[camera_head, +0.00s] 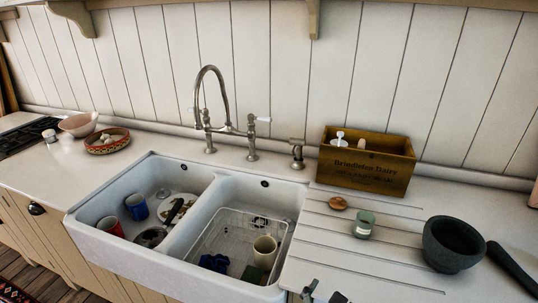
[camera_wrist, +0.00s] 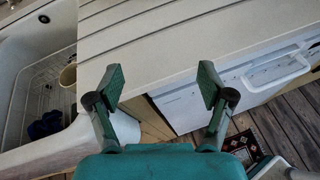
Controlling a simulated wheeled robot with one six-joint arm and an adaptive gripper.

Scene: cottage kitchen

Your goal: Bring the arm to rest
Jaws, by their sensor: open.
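My gripper (camera_wrist: 161,88) is open and empty in the wrist view. Its two green fingers are spread apart, with the pale counter edge, a white cabinet front and the wooden floor beyond them. In the head view only small dark parts, likely my gripper's tips (camera_head: 324,293), show at the bottom edge, in front of the counter beside the sink. The rest of the arm is out of that view.
The double sink (camera_head: 190,242) holds a red mug (camera_head: 110,226), a blue mug (camera_head: 137,207), a cream cup (camera_head: 265,250) and a wire rack (camera_head: 222,235).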

